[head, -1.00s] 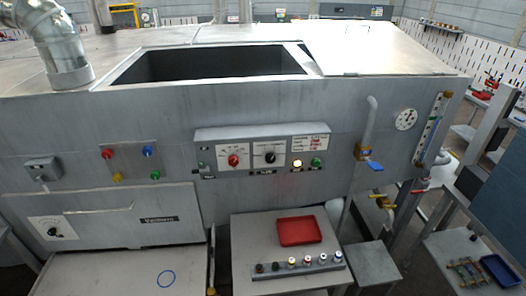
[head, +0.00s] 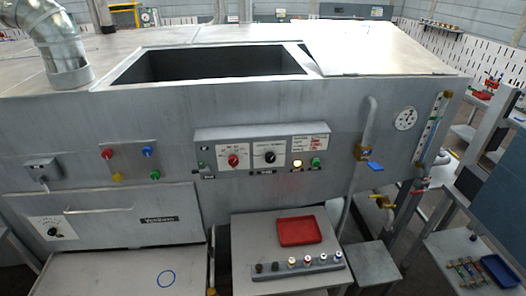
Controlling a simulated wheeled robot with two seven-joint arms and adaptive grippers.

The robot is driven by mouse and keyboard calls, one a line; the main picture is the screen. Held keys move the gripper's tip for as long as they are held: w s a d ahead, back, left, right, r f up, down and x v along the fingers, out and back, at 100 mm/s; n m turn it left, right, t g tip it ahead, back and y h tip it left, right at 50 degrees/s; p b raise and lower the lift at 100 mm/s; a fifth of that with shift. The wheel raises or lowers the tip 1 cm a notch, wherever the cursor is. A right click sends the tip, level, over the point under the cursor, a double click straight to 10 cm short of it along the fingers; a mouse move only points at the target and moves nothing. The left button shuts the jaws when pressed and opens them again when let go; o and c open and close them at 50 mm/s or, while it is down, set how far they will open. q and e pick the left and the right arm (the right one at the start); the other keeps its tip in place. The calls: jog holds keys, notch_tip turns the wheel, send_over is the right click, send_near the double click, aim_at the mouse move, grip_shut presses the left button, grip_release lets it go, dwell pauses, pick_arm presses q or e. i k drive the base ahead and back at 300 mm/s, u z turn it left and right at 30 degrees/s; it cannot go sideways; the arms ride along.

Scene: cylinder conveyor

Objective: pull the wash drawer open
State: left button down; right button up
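A wide grey drawer-like front (head: 120,222) sits at the lower left of the large grey machine in the head view. It has a long thin handle (head: 98,211), a small dark label and a white dial plate (head: 52,229). It looks shut, with no gap showing around it. No other part is clearly marked as the wash drawer. Neither of my grippers is in view, and nothing is touching the handle.
Pipes with a blue-handled valve (head: 375,167) run down farther right.

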aim_at(156, 215)
jog(key=u, duration=1.4)
